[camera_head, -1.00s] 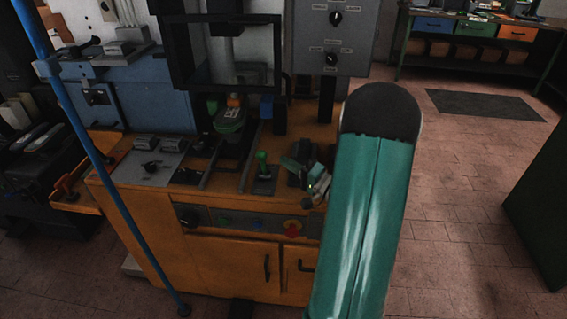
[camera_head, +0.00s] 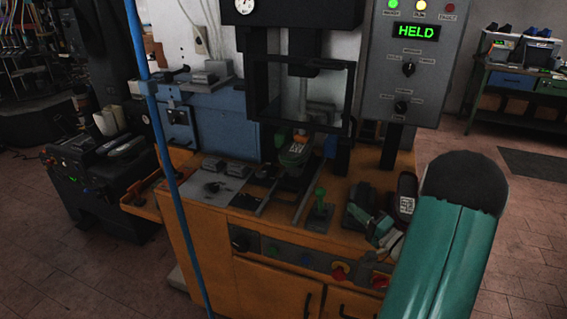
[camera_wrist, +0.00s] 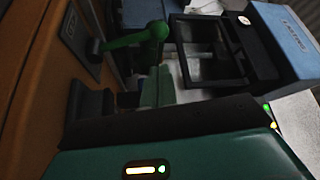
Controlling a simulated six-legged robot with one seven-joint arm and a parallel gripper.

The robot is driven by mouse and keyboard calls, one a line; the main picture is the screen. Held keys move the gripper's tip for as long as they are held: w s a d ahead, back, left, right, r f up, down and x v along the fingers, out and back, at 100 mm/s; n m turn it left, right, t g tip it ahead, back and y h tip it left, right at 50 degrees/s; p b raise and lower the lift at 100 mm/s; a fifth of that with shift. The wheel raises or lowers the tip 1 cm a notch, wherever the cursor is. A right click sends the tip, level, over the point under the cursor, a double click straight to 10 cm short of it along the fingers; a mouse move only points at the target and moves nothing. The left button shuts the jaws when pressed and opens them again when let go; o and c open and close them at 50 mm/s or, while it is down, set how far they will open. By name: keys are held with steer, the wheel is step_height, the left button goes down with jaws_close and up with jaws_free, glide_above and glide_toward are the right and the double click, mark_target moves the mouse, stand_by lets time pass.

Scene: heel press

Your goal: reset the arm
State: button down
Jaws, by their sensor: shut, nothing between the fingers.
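My teal arm comes in at the lower right of the head view. My gripper (camera_head: 366,218) is small and dark there, shut and holding nothing, at the right side of the orange bench top, right of the green-knobbed lever (camera_head: 319,205). Its fingertips are hard to make out. In the wrist view the green lever (camera_wrist: 135,40) stands at upper left, apart from my arm's teal casing along the bottom. A green shoe-like piece with a white label (camera_head: 295,152) sits under the black press frame (camera_head: 252,95).
The grey control panel (camera_head: 384,120) reads HELD, with its green and yellow lamps lit. A dark piece with a white label (camera_head: 406,188) is on the bench beside my arm. A blue pole (camera_head: 165,150) stands in front at left.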

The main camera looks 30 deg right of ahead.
steer(key=a+r+n+g+y, duration=0.35)
steer(key=a+g, duration=0.25)
steer(key=a, duration=0.6)
steer(key=a+r+n+g+y, duration=0.3)
steer(key=a+n+g+y, duration=0.15)
steer(key=a, duration=0.75)
steer(key=s+a+r+n+g+h, duration=0.1)
steer(key=s+a+n+g+h, duration=0.1)
steer(key=s+a+g+h, duration=0.55)
steer(key=s+a+r+n+t+h, duration=0.1)
steer(key=s+r+n+t+h, duration=0.1)
steer(key=s+r+t+h, duration=0.2)
steer(key=s+r+h, duration=0.1)
steer(key=s, duration=0.2)
steer(key=shift+s+a, duration=0.15)
steer(key=shift+s, duration=0.25)
